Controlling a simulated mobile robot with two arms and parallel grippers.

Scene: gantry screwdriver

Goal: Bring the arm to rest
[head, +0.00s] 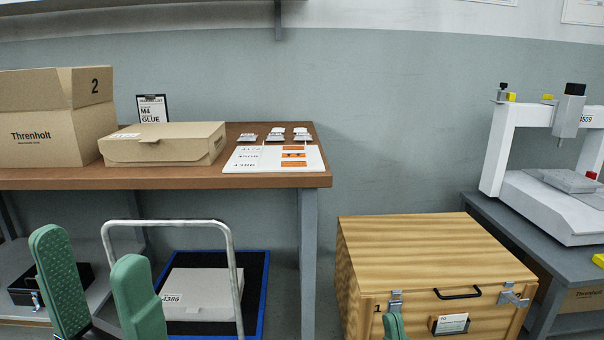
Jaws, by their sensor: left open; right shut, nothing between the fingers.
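My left gripper (93,262) is at the lower left, with its two green textured fingers upright and spread apart. It is open, with nothing seen held between the fingers. It appears in front of the lower shelf and beside the handle of the cart. My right gripper (395,326) shows only as a small green fingertip at the bottom edge, in front of the wooden crate (430,250). It is shut and no held thing shows. The rest of the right gripper is out of frame.
A brown workbench (270,181) bears cardboard boxes, a clipboard and a white labelled board (274,158). A cart handle (228,240) rises below it, near a grey case (200,290). A white gantry machine (545,195) stands on the right table. Floor shows between bench and crate.

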